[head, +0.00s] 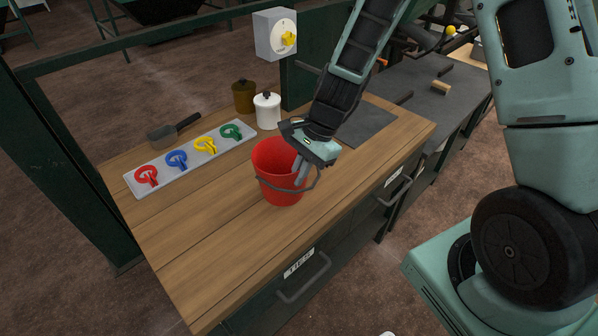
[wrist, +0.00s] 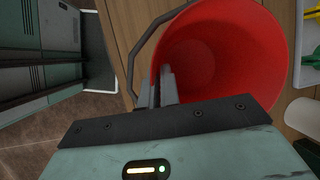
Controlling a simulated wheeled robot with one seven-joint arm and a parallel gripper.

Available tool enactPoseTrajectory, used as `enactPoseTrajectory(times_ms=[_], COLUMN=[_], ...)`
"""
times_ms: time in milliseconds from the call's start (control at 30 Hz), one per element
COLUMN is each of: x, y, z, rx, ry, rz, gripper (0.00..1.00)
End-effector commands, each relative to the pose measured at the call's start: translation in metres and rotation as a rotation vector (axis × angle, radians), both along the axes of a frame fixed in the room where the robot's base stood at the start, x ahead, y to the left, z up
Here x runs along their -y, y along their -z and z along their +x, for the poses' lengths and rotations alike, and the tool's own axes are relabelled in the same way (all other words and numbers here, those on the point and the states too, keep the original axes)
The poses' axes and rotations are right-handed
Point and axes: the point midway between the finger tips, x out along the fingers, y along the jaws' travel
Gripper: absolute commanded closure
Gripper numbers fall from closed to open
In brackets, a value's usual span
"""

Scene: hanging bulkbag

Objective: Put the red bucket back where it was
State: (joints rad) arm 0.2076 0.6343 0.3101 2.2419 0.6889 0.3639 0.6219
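The red bucket (head: 277,180) is upright at the middle of the wooden worktop (head: 215,250). Its grey wire handle hangs down along the near side. My gripper (head: 299,174) reaches down to the bucket's right rim, with its fingers close together on the wall. In the wrist view, the fingers (wrist: 163,86) meet at the rim of the red bucket (wrist: 215,55), and its inside looks empty. The handle (wrist: 132,62) stands out beside the rim. I cannot tell whether the bucket's base touches the worktop.
A pale tray (head: 192,160) with several coloured rings lies left of the bucket. A box with a yellow knob (head: 276,36) is at the back. The near-left worktop is clear.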

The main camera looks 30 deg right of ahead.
Motion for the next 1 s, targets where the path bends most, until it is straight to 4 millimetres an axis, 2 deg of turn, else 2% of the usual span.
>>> enactPoseTrajectory(times_ms=[33, 67, 333, 467, 1000], x=[0.000, 0.000, 0.000, 0.002, 0.042], y=[0.000, 0.000, 0.000, -0.007, -0.099], z=[0.000, 0.000, 0.000, 0.001, 0.002], rx=[0.000, 0.000, 0.000, 0.002, 0.003], ry=[0.000, 0.000, 0.000, 0.001, 0.001], rz=[0.000, 0.000, 0.000, -0.001, -0.001], gripper=[0.83, 0.75, 0.75, 0.75, 0.75])
